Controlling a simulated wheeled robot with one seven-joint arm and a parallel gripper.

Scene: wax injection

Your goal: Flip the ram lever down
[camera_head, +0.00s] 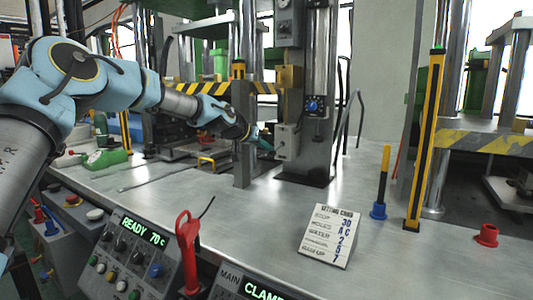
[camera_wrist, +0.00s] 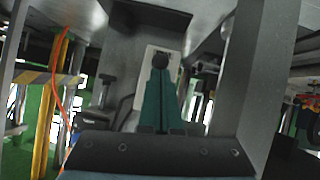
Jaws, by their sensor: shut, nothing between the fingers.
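A light grey switch box (camera_head: 287,142) is fixed low on the press column. In the wrist view its pale plate (camera_wrist: 149,64) carries a dark round knob (camera_wrist: 160,61), which looks like the lever's end. My gripper (camera_head: 264,140) reaches in from the left and points at this box. Its teal fingers (camera_wrist: 159,95) are together and empty, and their tips overlap the lower edge of the knob in the wrist view. I cannot tell whether they touch it. The lever's shaft is hidden behind the fingers, so its up or down position cannot be told.
A steel post (camera_head: 243,133) stands close beside my gripper. A red handle (camera_head: 188,250) rises from the front console. The bench's middle is mostly clear.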

